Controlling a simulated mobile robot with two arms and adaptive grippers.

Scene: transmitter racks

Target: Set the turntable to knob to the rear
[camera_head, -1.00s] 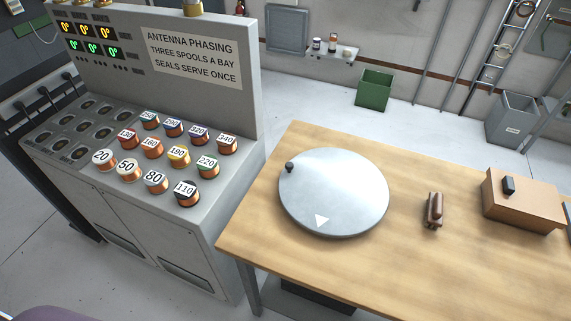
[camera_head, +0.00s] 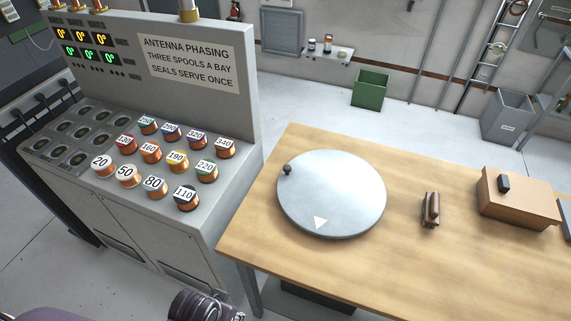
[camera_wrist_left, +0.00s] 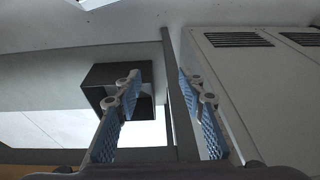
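The turntable (camera_head: 335,195) is a round grey metal disc lying on the wooden table. Its dark knob (camera_head: 287,169) stands at the disc's left edge, slightly toward the back. A white triangle mark (camera_head: 320,223) is on the disc near its front edge. My right gripper is not in view.
The table (camera_head: 270,240) stands right of a grey console (camera_head: 100,215) with several numbered spools. A brown object (camera_head: 430,210) and a cardboard box (camera_head: 518,200) lie right of the turntable. A green bin (camera_head: 370,90) is on the floor behind.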

